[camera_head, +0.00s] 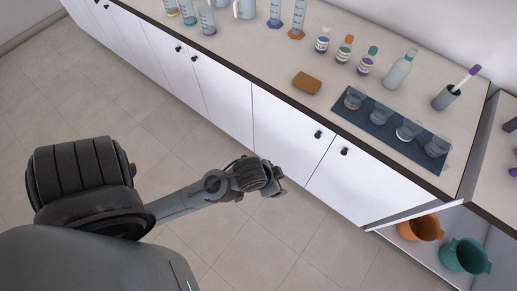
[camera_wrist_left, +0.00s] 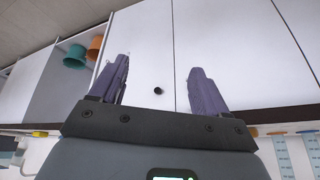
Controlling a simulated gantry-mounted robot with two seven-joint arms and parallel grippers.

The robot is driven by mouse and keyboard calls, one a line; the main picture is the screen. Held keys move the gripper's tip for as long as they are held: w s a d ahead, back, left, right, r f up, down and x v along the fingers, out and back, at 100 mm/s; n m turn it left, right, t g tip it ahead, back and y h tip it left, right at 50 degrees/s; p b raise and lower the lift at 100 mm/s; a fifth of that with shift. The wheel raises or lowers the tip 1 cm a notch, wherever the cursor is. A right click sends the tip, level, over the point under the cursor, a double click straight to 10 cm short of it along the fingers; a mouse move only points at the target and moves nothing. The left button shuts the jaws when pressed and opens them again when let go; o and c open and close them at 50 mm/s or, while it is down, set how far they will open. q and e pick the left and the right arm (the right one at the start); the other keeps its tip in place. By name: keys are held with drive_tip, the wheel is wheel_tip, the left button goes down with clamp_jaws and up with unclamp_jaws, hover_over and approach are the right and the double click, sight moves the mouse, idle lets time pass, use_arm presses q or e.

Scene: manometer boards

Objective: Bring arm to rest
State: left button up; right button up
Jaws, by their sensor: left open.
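My left arm reaches in from the left in the head view, and its gripper (camera_head: 277,185) hangs in front of the white cabinet doors, below the counter. In the left wrist view the two purple fingers of the left gripper (camera_wrist_left: 158,88) are spread apart with nothing between them. A white cabinet door (camera_wrist_left: 139,55) with a dark round knob (camera_wrist_left: 158,91) shows behind them. My right gripper is in neither view.
The counter (camera_head: 250,65) holds a brown sponge (camera_head: 307,82), small bottles, cylinders and a dark mat (camera_head: 378,128) with several glass vessels. An orange bucket (camera_head: 421,228) and a teal bucket (camera_head: 465,256) stand on a low shelf at right. The tiled floor is clear.

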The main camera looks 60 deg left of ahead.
use_arm(q)
drive_tip(key=s+g, duration=0.1)
drive_tip(key=s, duration=0.5)
drive_tip(key=shift+s+d+r+g, duration=0.2)
drive_tip(key=shift+r+g, duration=0.1)
drive_tip(key=shift+r, duration=0.15)
wheel_tip(320, 180, up, 29)
drive_tip(key=p, duration=2.9)
drive_tip(key=shift+r, duration=0.2)
